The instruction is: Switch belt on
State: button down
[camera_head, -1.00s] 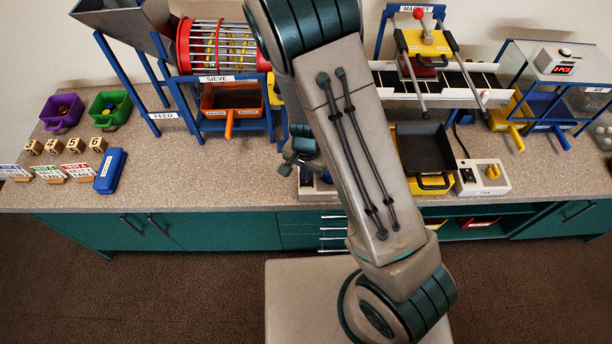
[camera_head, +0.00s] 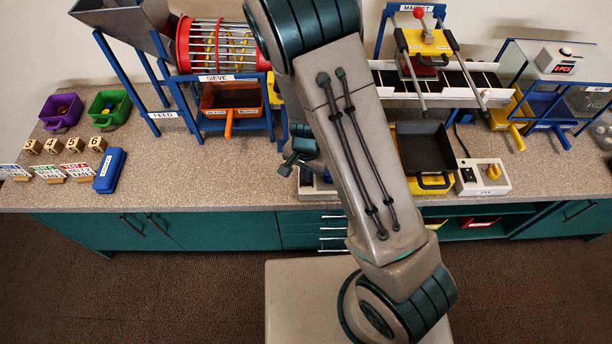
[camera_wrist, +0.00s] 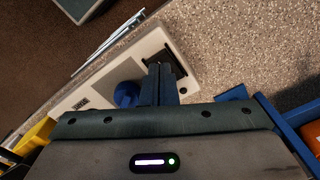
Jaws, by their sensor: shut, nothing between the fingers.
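The belt (camera_head: 450,82) is a black band in a white frame under the magnet stand. A white control box (camera_wrist: 100,92) lies below my gripper in the wrist view. It has a blue knob (camera_wrist: 126,94), a dark switch (camera_wrist: 179,64) and a small label that I cannot read. My gripper (camera_wrist: 162,70) is shut and empty, its tips at the inner edge of the dark switch; contact cannot be told. In the head view my arm hides most of this box.
The sieve (camera_head: 217,46) and its orange tray (camera_head: 232,98) stand left of my arm. A black tray (camera_head: 424,150) sits right of it. Purple (camera_head: 61,112) and green (camera_head: 109,108) bins, number blocks and a blue block (camera_head: 110,171) are at left.

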jog(key=shift+f+b, duration=0.65)
jog(key=shift+f, duration=0.15)
jog(key=shift+r, duration=0.2)
notch_tip(320, 180, up, 7)
jog(key=p, duration=0.6)
jog(key=shift+f, duration=0.1)
dwell(0.6)
